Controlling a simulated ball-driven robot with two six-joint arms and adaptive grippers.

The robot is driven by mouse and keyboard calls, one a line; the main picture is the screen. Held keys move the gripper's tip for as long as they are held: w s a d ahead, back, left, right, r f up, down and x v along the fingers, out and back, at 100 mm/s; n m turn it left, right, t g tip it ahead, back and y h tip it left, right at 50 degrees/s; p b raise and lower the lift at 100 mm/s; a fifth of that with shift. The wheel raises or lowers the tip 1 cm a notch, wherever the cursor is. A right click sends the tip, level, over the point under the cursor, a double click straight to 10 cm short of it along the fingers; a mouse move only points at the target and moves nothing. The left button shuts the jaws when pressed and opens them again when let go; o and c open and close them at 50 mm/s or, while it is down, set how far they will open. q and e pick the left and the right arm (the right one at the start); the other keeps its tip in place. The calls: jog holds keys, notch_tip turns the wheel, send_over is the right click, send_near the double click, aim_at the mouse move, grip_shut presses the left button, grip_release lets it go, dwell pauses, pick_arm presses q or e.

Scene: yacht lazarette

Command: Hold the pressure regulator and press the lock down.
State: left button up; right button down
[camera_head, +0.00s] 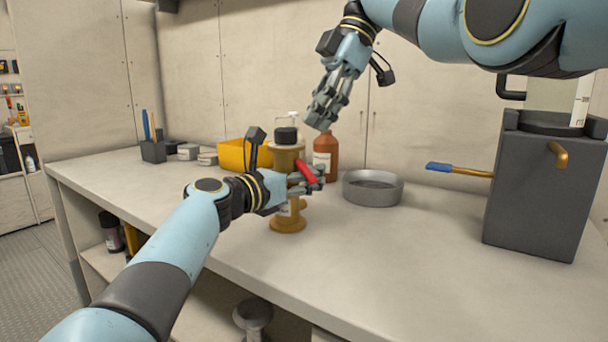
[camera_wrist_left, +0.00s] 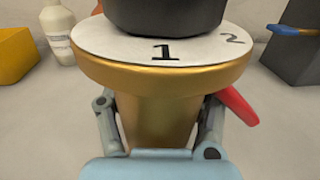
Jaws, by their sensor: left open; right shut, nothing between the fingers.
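The pressure regulator (camera_head: 288,222) is a brass body standing upright on the bench, with a black knob (camera_head: 286,136) on top. In the left wrist view its brass flange (camera_wrist_left: 160,76) carries a white dial marked 1 and 2 under the black knob (camera_wrist_left: 165,14). A red lever (camera_head: 306,171) sticks out at its side, sloping down; it also shows in the left wrist view (camera_wrist_left: 237,105). My left gripper (camera_head: 304,181) is open, its fingers on either side of the brass neck; contact is unclear. My right gripper (camera_head: 322,116) is shut and empty, above and right of the knob.
Behind stand a brown bottle (camera_head: 326,155) and a yellow bin (camera_head: 234,155). A grey round dish (camera_head: 373,189) lies to the right, then a dark grey box (camera_head: 530,190) with a blue-handled lever (camera_head: 458,170). The front of the bench (camera_head: 370,250) is clear.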

dwell(0.4)
pick_arm(q)
jog(key=v, duration=1.1)
jog(key=shift+a+r, duration=0.15)
jog(key=shift+r, duration=0.1)
jog(key=w+a+r+m+t+y, duration=0.1)
jog(key=w+a+r+t+y, duration=0.35)
jog(key=a+r, duration=0.65)
jog(key=w+a+f+m+t+y, duration=0.1)
jog(key=a+f+y, duration=0.5)
jog(key=a, duration=0.9)
notch_tip(320, 180, down, 4)
jog(key=shift+w+r+m+t+y, duration=0.15)
jog(key=shift+w+m+t+y, duration=0.2)
jog(key=shift+w+m, duration=0.6)
